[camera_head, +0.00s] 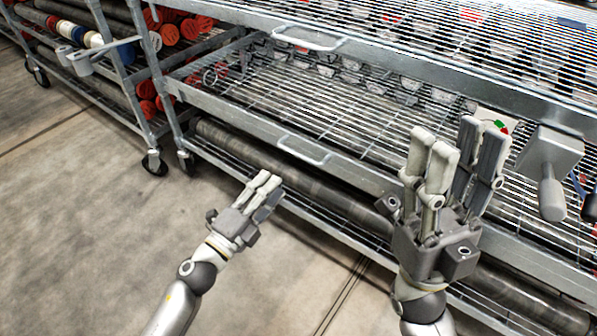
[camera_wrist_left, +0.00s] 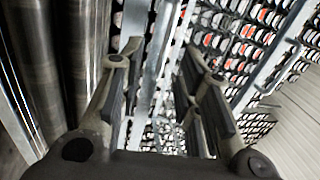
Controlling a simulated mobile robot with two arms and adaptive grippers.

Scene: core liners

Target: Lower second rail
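The rack has a grey upper front rail with a wire handle (camera_head: 309,38) and a second grey rail (camera_head: 235,119) below it. The second rail's wire handle (camera_head: 303,150) sticks out toward me. My left gripper (camera_head: 268,183) is below and left of that handle, apart from it. In the left wrist view its fingers (camera_wrist_left: 160,70) stand apart with nothing held, and a grey rail shows beyond them. My right gripper (camera_head: 458,150) points up in front of the rack's right part, its fingers spread and empty. It hides part of the second rail.
Long dark core tubes (camera_head: 290,180) lie on the bottom shelf. A grey box with a round handle (camera_head: 550,175) is at the right. Another wheeled rack (camera_head: 125,75) with red-capped tubes stands at the left. The concrete floor (camera_head: 80,230) at front left is clear.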

